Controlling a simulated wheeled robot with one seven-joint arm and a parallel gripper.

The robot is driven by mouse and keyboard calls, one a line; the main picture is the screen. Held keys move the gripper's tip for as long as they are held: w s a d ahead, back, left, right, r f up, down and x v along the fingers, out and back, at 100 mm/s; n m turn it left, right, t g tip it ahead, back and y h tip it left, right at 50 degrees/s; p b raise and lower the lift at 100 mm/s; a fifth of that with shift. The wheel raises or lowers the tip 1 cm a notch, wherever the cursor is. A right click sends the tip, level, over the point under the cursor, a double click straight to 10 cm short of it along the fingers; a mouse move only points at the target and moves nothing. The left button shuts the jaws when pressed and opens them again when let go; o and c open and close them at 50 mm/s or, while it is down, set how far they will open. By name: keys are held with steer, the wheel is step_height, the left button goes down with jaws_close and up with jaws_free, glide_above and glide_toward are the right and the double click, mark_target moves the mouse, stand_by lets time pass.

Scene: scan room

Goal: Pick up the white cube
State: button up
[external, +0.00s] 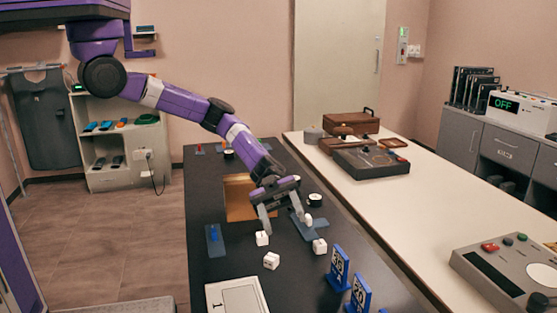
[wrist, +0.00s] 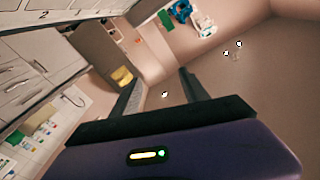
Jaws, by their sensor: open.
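One cube (external: 262,238) is just below the left fingertip of my gripper (external: 284,225). A second cube (external: 271,260) lies nearer the camera, and a third cube (external: 319,246) lies to the right. My gripper points downward with its fingers spread and nothing visible between them. I cannot tell whether a finger touches the nearest cube. In the wrist view my gripper's two fingers (wrist: 161,88) are apart, with small white specks beyond them that I cannot identify.
Blue number stands (external: 339,268) are at the table's right front. A white card or tray (external: 236,297) lies at the front, and a blue plate (external: 215,240) at the left. A tan box (external: 238,198) is behind my gripper. A light counter (external: 400,210) runs along the right.

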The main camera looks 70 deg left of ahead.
steer(key=w+a+f+y, duration=0.3)
steer(key=w+a+f, duration=0.4)
steer(key=f, duration=0.1)
steer(key=n+t+y+b, duration=0.1)
steer(key=n+t+y, duration=0.1)
steer(key=n+y, duration=0.15)
glide_toward(319, 241)
steer(key=shift+w+d+f+n, duration=0.2)
steer(key=shift+d+f, duration=0.3)
steer(key=shift+f, duration=0.1)
steer(key=shift+w+d+f+n, duration=0.15)
steer(key=shift+w+d+f, duration=0.05)
steer(key=shift+d+f, duration=0.4)
steer(key=shift+s+r+n, duration=0.1)
steer(key=shift+r+n, duration=0.1)
steer(key=shift+n, duration=0.3)
steer(key=shift+d+f, duration=0.1)
steer(key=shift+d, duration=0.15)
steer(key=x, duration=0.7)
steer(key=shift+s+d, duration=0.3)
steer(key=shift+c, duration=0.2)
jaws_close()
